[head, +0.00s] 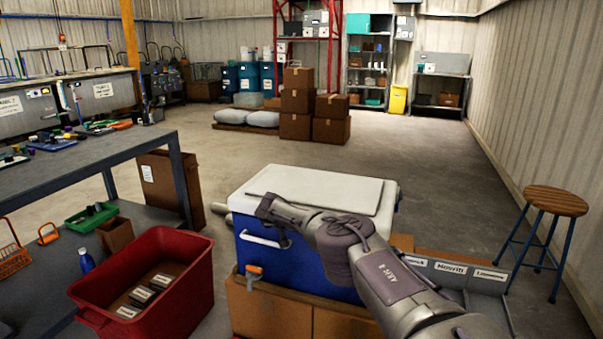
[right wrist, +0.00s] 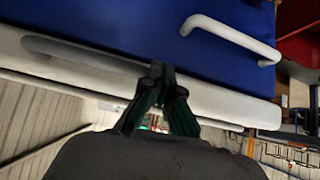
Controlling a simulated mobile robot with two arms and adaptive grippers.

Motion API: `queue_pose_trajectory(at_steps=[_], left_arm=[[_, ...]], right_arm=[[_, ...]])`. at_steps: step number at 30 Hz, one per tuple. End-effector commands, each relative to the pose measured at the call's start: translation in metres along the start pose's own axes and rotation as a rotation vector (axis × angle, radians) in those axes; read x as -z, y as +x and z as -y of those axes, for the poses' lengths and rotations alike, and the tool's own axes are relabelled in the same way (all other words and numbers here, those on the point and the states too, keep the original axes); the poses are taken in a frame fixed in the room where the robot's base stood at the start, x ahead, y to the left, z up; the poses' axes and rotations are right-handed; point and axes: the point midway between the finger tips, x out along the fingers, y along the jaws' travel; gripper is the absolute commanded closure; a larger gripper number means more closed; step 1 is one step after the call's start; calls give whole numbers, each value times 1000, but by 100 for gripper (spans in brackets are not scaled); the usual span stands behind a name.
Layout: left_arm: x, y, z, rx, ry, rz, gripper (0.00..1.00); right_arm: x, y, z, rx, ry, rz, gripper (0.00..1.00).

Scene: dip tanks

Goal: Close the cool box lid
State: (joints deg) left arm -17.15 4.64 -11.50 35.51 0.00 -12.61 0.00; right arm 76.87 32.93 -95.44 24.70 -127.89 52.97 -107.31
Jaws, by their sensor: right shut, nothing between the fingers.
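The cool box (head: 300,262) is blue with a white upper rim and a white lid (head: 322,187). The lid lies flat across the top in the head view, and I see no clear gap under it. A white handle (head: 262,240) is on the blue front; it also shows in the right wrist view (right wrist: 235,35). My left gripper is not in view.
The cool box stands on brown cartons (head: 270,312), with an orange-handled tap (head: 254,271) low in front. A red bin (head: 190,250) is at the left, beside a grey workbench (head: 90,160). A stool (head: 556,202) stands right.

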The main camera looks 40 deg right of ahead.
Motion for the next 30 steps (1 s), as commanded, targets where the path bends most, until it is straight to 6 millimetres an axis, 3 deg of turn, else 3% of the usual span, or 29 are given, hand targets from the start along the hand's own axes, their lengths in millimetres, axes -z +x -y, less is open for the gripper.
queue_pose_trajectory(at_steps=[1,5,12,30], left_arm=[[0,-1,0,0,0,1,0],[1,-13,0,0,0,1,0],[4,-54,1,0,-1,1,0],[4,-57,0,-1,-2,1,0]], right_arm=[[-1,6,-13,-26,1,3,100],[8,-3,-11,-24,1,0,100],[39,-40,-2,-9,2,-10,100],[-50,-70,6,1,-3,-9,100]])
